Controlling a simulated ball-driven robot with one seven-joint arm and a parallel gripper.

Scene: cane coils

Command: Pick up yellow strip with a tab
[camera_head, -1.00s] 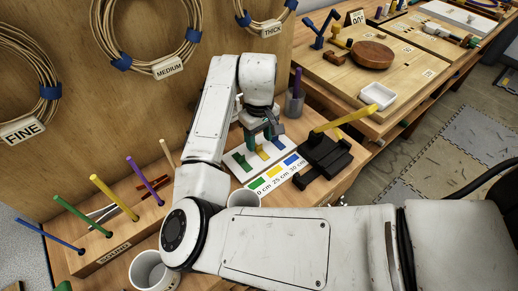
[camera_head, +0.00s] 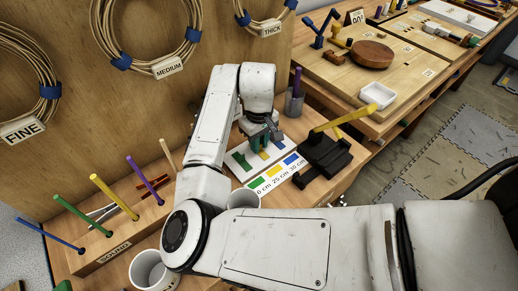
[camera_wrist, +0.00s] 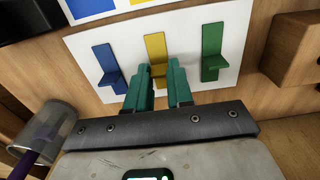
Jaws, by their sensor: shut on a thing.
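The yellow strip (camera_wrist: 156,45) lies on a white board (camera_wrist: 83,50), between a blue strip (camera_wrist: 105,60) and a green strip (camera_wrist: 212,45). Each strip has a raised tab at its near end in the wrist view. My gripper (camera_wrist: 160,78) has its two green fingers on either side of the yellow strip's tab, shut on it. The fingers partly hide the tab. In the head view my gripper (camera_head: 261,136) points down over the board, and only a small part of the yellow strip (camera_head: 263,155) shows.
A black fixture (camera_head: 325,160) holding a long yellow piece stands right of the board. A cup with a purple stick (camera_head: 294,103) stands behind it. A printed card (camera_head: 272,172) with coloured squares lies in front. A wooden block (camera_wrist: 297,50) is beside the board.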

